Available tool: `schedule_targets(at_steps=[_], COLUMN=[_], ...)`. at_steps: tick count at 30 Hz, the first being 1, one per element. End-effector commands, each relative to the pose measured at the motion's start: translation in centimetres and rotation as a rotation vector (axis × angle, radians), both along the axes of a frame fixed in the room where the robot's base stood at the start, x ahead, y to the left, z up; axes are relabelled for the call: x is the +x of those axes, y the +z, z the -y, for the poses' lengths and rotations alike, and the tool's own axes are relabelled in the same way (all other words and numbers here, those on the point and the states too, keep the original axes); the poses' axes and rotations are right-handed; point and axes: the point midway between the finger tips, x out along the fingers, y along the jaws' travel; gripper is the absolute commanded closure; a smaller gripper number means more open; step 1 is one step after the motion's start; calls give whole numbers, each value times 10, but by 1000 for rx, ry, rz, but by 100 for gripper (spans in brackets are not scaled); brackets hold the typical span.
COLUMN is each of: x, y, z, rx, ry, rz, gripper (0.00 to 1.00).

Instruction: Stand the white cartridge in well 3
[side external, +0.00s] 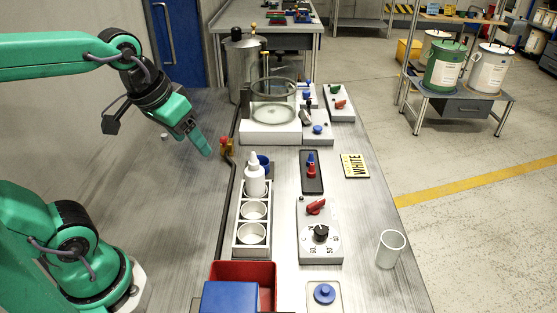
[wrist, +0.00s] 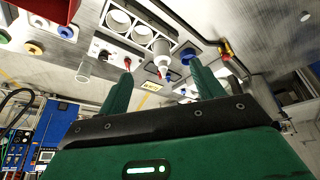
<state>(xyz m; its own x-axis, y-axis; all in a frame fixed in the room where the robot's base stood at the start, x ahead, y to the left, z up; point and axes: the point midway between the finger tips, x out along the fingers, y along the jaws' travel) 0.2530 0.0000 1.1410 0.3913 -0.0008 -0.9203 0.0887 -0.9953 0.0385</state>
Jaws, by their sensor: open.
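The white cartridge (side external: 255,178), a bottle shape with a narrow nozzle, stands upright at the far end of the grey rack (side external: 240,236). Two open round wells in the rack are empty, the middle one (side external: 254,210) and the near one (side external: 252,233). No well numbers are legible. In the wrist view the cartridge (wrist: 161,48) shows beyond the fingertips, in line with the gap between them. My gripper (side external: 203,147) is open and empty, above the table to the left of the rack and apart from the cartridge. Its two fingers spread in the wrist view (wrist: 160,78).
A blue ring (side external: 264,161) sits behind the cartridge. A dark pipe (side external: 229,190) with a red-yellow valve runs left of the rack. A red bin (side external: 262,272) is in front; a knob panel (side external: 320,247) and hollow white cylinder (side external: 390,249) are right. A "WHITE" card (side external: 355,166) lies behind.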

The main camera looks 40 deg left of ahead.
Motion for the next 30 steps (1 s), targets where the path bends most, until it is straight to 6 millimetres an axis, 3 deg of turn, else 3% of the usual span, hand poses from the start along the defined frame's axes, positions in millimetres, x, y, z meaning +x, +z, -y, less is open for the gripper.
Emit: schedule_targets(at_steps=[3, 9, 30], x=[-15, -27, -29], y=[-5, -11, -12], z=[0, -1, 0], rx=[20, 39, 42], ry=[-43, -81, -87], rz=[47, 86, 90], gripper=[34, 34, 34])
